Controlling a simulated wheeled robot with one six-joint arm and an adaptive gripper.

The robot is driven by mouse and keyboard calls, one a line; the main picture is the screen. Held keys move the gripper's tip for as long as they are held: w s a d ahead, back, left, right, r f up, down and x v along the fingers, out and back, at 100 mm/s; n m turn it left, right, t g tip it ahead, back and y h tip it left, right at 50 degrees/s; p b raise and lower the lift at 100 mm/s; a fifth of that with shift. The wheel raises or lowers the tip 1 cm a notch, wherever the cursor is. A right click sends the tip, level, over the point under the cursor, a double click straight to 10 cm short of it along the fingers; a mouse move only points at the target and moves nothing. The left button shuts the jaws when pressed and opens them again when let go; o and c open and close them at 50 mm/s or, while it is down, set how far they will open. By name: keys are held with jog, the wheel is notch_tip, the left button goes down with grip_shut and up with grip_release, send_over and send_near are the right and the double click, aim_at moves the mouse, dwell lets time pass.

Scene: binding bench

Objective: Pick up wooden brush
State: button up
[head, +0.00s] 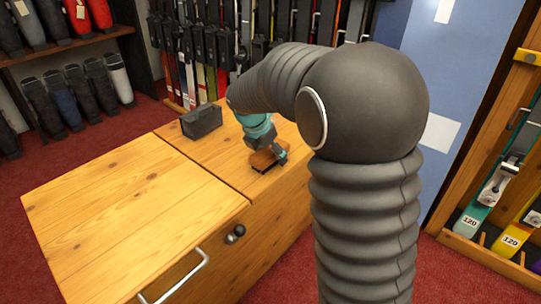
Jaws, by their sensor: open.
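The wooden brush (263,161) lies on the wooden bench top (130,195), near the front edge of its right part. It is orange-brown with a dark lower side. My gripper (268,151) is at the brush, with its dark and teal fingers over and beside it. The gripper is open. Part of the brush is hidden behind the fingers, and I cannot tell whether they touch it. My dark ribbed arm fills the right middle of the view and hides part of the bench.
A dark grey box (201,122) stands on the bench behind and left of the brush. The left part of the bench top is clear. A dark round knob (237,233) and a metal handle (175,283) are on the front. Ski racks stand behind.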

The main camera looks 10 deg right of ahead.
jog(key=shift+f, duration=0.2)
dwell(0.3)
jog(key=shift+c, duration=0.2)
jog(key=c, duration=1.3)
jog(key=shift+r, duration=0.15)
jog(key=r, duration=0.1)
jog(key=r+p, duration=0.1)
jog(key=r, duration=0.3)
jog(key=shift+s+d+r, duration=0.1)
jog(key=shift+s+d, duration=0.15)
jog(key=s+d+r+p, duration=0.1)
jog(key=s+d+r, duration=0.5)
jog(key=s, duration=0.3)
jog(key=shift+d+p, duration=0.25)
jog(key=shift+p, duration=0.15)
